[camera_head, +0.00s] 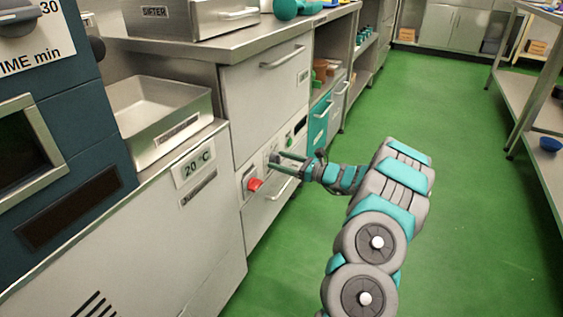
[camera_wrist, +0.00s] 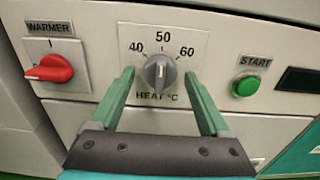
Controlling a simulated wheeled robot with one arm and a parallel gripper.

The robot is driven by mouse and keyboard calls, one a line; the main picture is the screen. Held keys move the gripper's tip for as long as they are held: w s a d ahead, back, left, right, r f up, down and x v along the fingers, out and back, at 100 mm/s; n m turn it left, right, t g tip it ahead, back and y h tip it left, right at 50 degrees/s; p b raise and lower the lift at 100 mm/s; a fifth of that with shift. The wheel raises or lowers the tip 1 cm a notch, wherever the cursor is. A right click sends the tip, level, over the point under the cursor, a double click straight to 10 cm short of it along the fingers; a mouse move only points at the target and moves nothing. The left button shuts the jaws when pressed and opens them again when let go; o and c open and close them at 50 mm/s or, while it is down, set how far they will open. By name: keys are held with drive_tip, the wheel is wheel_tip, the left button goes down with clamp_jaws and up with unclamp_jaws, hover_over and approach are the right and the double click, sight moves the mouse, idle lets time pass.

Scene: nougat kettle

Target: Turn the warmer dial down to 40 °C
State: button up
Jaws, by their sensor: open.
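The grey warmer dial (camera_wrist: 160,73) sits on a white plate marked 40, 50, 60 and HEAT °C in the wrist view. A pale line runs roughly upright on the dial, near the 50 side; its exact reading is hard to tell. My gripper (camera_wrist: 159,78) is open, with one green finger on each side of the dial and gaps between them and it. In the head view my gripper (camera_head: 278,160) is at the panel front and largely hides the dial.
A red knob (camera_wrist: 48,68) under a WARMER label is left of the dial. A green START button (camera_wrist: 245,85) and a dark display (camera_wrist: 299,80) are to the right. A drawer handle (camera_head: 279,189) lies below. Green floor is open to the right.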

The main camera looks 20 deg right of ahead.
clamp_jaws()
idle(0.7)
